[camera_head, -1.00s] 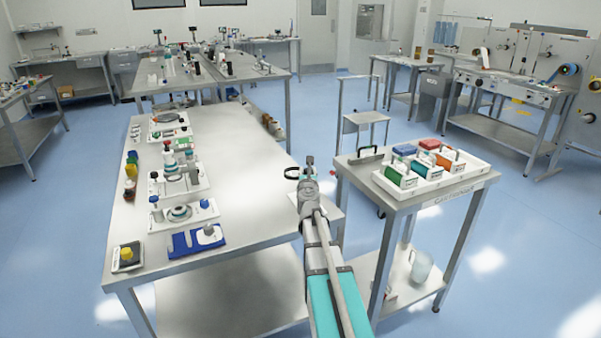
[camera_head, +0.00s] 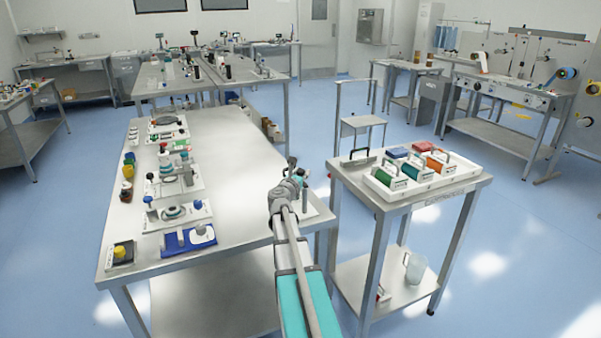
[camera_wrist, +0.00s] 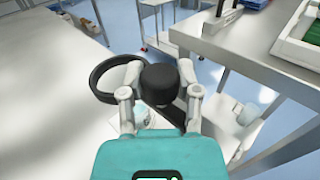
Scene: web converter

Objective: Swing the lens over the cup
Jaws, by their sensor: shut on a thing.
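The lens (camera_wrist: 97,83), a black ring, shows in the wrist view left of a black knob (camera_wrist: 160,82). My gripper (camera_wrist: 160,94) is shut on this knob, with one finger on each side. In the head view my gripper (camera_head: 291,170) is over the right part of the near steel table, and the ring cannot be made out there. A grey post (camera_head: 305,192) stands just right of it. A pale piece shows low between the fingers in the wrist view, mostly hidden; I cannot tell whether it is the cup.
The steel table (camera_head: 235,150) has a row of white trays and a blue stand (camera_head: 188,240) along its left side; its middle is clear. A cart (camera_head: 400,205) with a white tray of coloured blocks stands close on the right.

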